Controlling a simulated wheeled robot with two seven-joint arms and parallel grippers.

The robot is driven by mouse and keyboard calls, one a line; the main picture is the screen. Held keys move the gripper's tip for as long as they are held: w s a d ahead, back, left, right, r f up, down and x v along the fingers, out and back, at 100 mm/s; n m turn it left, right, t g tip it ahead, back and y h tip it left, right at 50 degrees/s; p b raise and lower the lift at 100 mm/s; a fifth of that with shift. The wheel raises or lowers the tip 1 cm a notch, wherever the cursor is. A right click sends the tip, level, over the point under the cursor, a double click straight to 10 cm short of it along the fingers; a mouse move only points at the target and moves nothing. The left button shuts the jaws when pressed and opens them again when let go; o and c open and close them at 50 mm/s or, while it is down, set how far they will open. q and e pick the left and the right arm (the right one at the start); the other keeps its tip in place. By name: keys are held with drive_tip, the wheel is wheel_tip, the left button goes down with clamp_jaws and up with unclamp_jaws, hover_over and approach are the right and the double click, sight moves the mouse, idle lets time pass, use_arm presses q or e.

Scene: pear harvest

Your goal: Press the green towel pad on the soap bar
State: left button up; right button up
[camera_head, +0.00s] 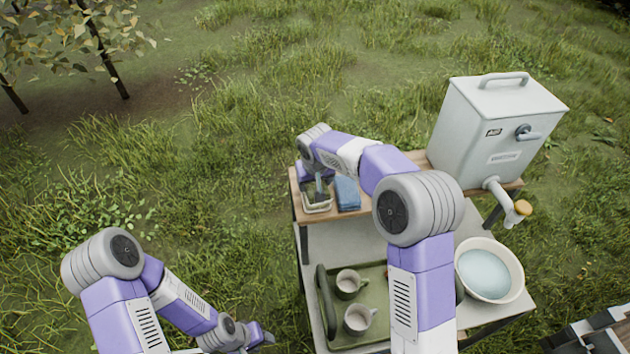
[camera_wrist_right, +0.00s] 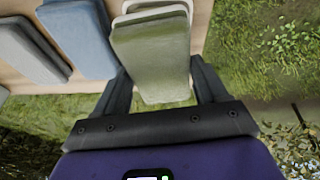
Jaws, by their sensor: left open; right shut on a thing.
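The green towel pad (camera_wrist_right: 150,62) sits between the two fingers of my right gripper (camera_wrist_right: 158,84), which is shut on it. In the head view my right gripper (camera_head: 319,186) is over a small white-rimmed dish (camera_head: 318,206) on the wooden shelf. A white rim (camera_wrist_right: 155,7) shows past the pad's far end in the wrist view. I cannot make out the soap bar; the pad and gripper cover much of that spot. I cannot tell whether the pad touches anything below. My left gripper (camera_head: 262,337) is open and empty, low at the left, away from the table.
A blue pad (camera_head: 346,193) lies beside the dish, and a grey pad (camera_wrist_right: 28,52) beyond it. A metal water tank (camera_head: 492,130) with a tap stands at right. A basin (camera_head: 490,272) and a green tray (camera_head: 376,275) with two mugs are on the lower table.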

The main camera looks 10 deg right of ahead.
drive_tip(key=shift+f, duration=0.1)
drive_tip(key=shift+r+p, duration=2.5)
drive_tip(key=shift+r, duration=1.1)
